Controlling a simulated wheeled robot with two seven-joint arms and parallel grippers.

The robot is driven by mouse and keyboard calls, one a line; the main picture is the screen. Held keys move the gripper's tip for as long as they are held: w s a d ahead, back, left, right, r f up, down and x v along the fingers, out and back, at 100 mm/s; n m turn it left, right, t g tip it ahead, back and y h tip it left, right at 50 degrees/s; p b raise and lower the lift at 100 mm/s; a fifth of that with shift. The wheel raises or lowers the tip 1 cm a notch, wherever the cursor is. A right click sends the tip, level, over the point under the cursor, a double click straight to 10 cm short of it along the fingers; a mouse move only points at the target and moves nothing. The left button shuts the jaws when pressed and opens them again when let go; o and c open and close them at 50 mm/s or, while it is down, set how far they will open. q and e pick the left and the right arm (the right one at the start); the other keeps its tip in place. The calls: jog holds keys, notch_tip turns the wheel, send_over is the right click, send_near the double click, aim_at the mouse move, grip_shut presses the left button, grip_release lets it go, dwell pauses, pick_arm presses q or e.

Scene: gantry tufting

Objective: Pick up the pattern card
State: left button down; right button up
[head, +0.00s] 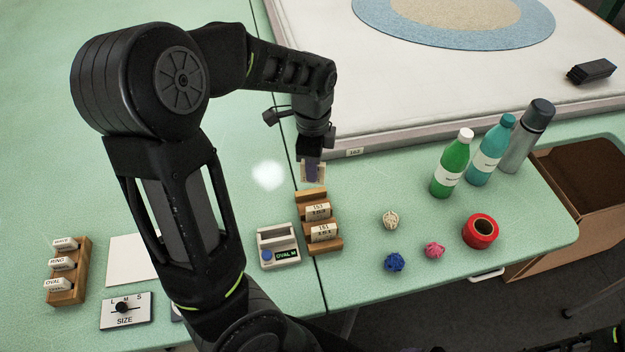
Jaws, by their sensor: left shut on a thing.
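My left gripper (312,174) points down at the back end of a small wooden card rack (331,246). It is shut on a pale card (305,174), whose edges show on both sides of the fingers. The card's face is mostly hidden by the gripper. I cannot tell whether its lower edge is clear of the rack. Two more labelled cards, a middle one (318,212) and a front one (323,232), stand in the rack. My right gripper is not in view.
A reader with an "OVAL M" display (279,246) stands left of the rack. A label rack (80,270) and a SIZE switch (125,312) are at left. Yarn balls (434,250), a red tape roll (480,231) and bottles (452,165) stand right. A raised white frame (420,110) lies behind.

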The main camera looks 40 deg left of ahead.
pick_arm(q)
notch_tip(320, 180, up, 4)
jog(key=shift+f, duration=0.25)
dwell(0.5)
